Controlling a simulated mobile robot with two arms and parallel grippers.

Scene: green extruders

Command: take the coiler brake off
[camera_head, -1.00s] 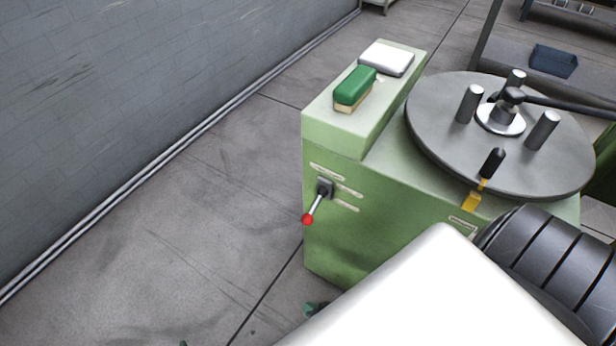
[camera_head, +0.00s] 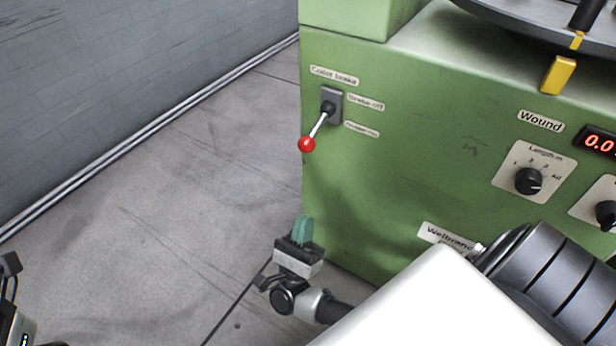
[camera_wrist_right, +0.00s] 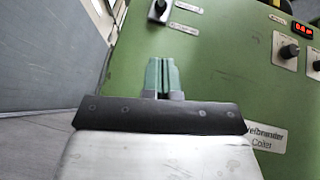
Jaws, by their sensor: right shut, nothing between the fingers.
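The coiler brake lever (camera_head: 318,125) is on the upper left of the green machine's front. Its red ball knob (camera_head: 307,144) points down and to the left from a dark switch plate. The label "Brake off" is beside the upper part of the plate and a second label is lower. My right gripper (camera_head: 303,229), with green fingers, is below the knob and apart from it. Its fingers are shut and empty. In the right wrist view the fingers (camera_wrist_right: 162,76) lie together, with the switch plate (camera_wrist_right: 160,10) at the top edge. My left arm shows only partly at the left edge; its fingers cannot be made out.
The green machine front (camera_head: 420,150) carries a length dial (camera_head: 528,181) and a red display (camera_head: 600,143) to the right. A yellow part (camera_head: 558,75) hangs below the turntable (camera_head: 530,25). Open floor (camera_head: 170,210) lies left of the machine, up to the grey wall (camera_head: 130,80).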

